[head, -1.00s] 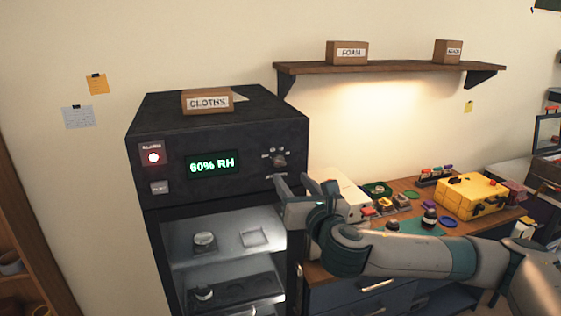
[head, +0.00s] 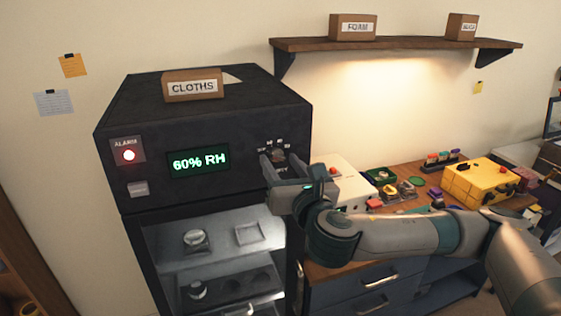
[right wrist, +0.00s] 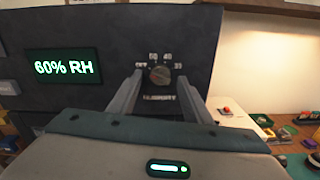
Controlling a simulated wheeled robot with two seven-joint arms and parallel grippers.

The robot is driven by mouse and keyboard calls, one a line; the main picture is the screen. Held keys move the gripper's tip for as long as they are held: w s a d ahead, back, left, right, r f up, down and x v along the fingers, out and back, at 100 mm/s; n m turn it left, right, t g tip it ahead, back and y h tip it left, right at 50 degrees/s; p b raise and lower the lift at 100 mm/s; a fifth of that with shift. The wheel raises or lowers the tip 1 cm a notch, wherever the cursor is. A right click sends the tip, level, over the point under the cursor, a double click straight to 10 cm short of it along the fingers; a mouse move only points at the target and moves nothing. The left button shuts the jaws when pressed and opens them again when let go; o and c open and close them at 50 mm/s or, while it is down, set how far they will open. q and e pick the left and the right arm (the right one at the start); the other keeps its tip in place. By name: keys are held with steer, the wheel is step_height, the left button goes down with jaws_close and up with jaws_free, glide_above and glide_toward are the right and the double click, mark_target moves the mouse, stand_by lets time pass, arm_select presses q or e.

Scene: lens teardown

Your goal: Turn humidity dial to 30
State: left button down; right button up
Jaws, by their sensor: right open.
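The humidity dial (head: 279,156) is a small round knob on the upper right of the dark cabinet's front. It also shows in the right wrist view (right wrist: 160,75), with marks around it and a label below. The green display (head: 200,161) reads 60% RH. My right gripper (head: 281,163) is open in front of the dial. In the right wrist view its fingers (right wrist: 160,84) stand left and right of the knob, apart from it as far as I can see. The dial's exact pointer direction is too small to tell. My left gripper is not in view.
A CLOTHS box (head: 192,86) sits on top. The workbench (head: 408,180) to the right holds a yellow case (head: 480,182) and small parts.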

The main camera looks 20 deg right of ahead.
steer(key=shift+s, duration=0.1)
steer(key=shift+c, duration=0.7)
steer(key=c, duration=0.9)
steer(key=shift+o, duration=0.2)
